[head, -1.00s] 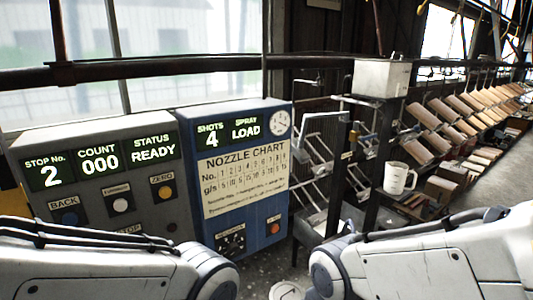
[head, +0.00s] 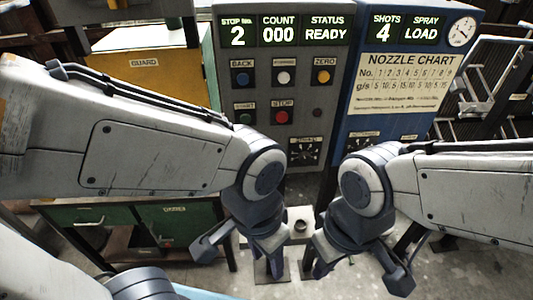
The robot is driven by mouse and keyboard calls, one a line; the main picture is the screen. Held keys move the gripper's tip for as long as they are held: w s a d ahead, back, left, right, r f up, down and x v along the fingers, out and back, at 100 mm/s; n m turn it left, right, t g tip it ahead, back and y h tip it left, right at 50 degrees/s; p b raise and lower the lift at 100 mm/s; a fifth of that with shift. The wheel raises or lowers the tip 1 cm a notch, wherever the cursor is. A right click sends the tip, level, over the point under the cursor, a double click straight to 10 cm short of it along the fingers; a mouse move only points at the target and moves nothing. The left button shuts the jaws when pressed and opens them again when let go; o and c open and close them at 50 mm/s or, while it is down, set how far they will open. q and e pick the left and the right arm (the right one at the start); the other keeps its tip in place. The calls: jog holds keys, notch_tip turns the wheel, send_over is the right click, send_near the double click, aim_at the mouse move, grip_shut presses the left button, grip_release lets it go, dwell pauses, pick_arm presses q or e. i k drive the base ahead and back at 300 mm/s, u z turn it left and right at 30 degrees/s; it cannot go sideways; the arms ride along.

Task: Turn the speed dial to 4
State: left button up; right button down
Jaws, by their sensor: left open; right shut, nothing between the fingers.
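A dark dial with a light pointer and scale marks (head: 305,151) is low on the grey control panel (head: 262,70), under a small label I cannot read. A second dial (head: 360,144) is low on the blue panel (head: 392,122), partly hidden by my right arm. I cannot tell which label says speed, nor what number either pointer marks. My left gripper (head: 271,262) hangs below the grey panel, open and apart from both dials. My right gripper (head: 319,266) hangs to its right, shut and empty, also apart from the dials. Their fingertips are small and hard to make out.
The grey panel carries a red button (head: 281,117), a green button (head: 245,118), and blue, white and yellow ones above. Its displays read 2, 000 and READY. The blue panel reads 4 and LOAD above a nozzle chart (head: 405,84). A yellow guard cabinet (head: 150,72) stands left.

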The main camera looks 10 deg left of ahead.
aim_at(304, 157)
jog(key=k, duration=1.3)
jog(key=u, duration=0.3)
jog(key=i, duration=0.8)
jog(key=z, duration=0.35)
